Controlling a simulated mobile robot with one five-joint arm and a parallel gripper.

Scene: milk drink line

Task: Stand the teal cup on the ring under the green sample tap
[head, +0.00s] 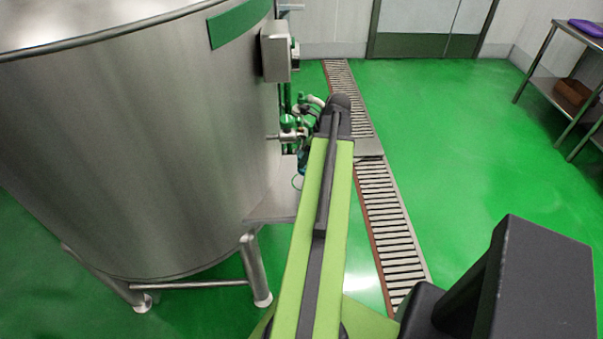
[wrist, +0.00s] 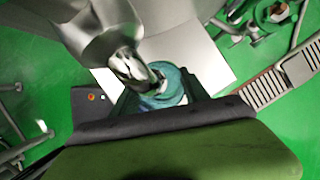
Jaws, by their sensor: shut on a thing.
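The teal cup (wrist: 174,82) is between the dark fingers of my gripper (wrist: 163,98) in the wrist view, and the gripper is shut on it. A metal tap spout (wrist: 130,66) overlaps the cup's mouth from above. In the head view a little teal of the cup (head: 302,161) shows beside my arm, below the green tap (head: 289,124) on the tank. A thin ring outline (head: 296,183) shows on the metal shelf (head: 268,211) under the tap. My arm hides most of the gripper there. I cannot tell whether the cup touches the shelf.
The large steel tank (head: 140,140) stands at left on metal legs. A grey box (head: 277,53) is fixed to its side above the taps. A floor drain grate (head: 385,225) runs along the right of my arm. Green floor is free further right, before a table (head: 565,90).

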